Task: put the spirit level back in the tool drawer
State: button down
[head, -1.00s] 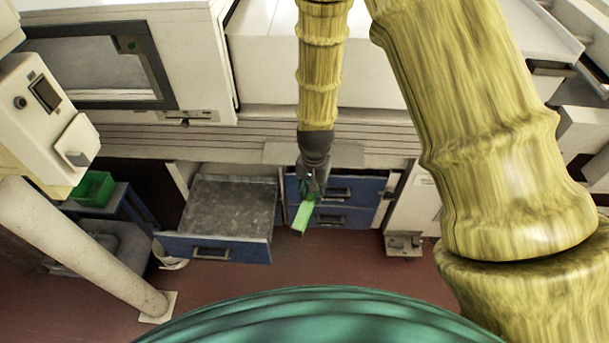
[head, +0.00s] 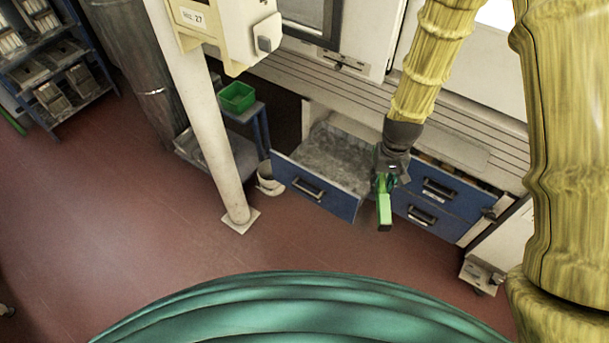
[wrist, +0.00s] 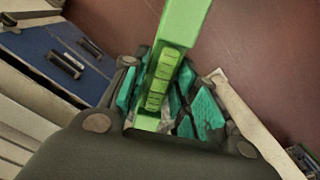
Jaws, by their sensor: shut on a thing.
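The spirit level is a bright green bar (head: 384,211). My gripper (head: 383,182) is shut on it, and one end sticks out downward in the head view. In the wrist view the green bar (wrist: 172,50) runs up from between the teal finger pads of my gripper (wrist: 165,95). The open tool drawer (head: 312,187) has a blue front and a grey inner floor that looks empty where it shows. The level hangs just right of the drawer's front right corner in the picture, in front of the shut blue drawers (head: 437,206). The drawer's right side is partly hidden by my gripper.
A white post (head: 213,120) stands left of the drawer, with a small white bucket (head: 270,181) between them. A green bin (head: 236,97) sits on a low cart. A shelf unit (head: 50,65) stands far left. The red floor in front is clear.

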aim_at(332, 173)
jog(key=z, duration=0.2)
jog(key=k, duration=0.15)
jog(key=u, duration=0.65)
jog(key=i, duration=1.15)
jog(key=z, duration=0.3)
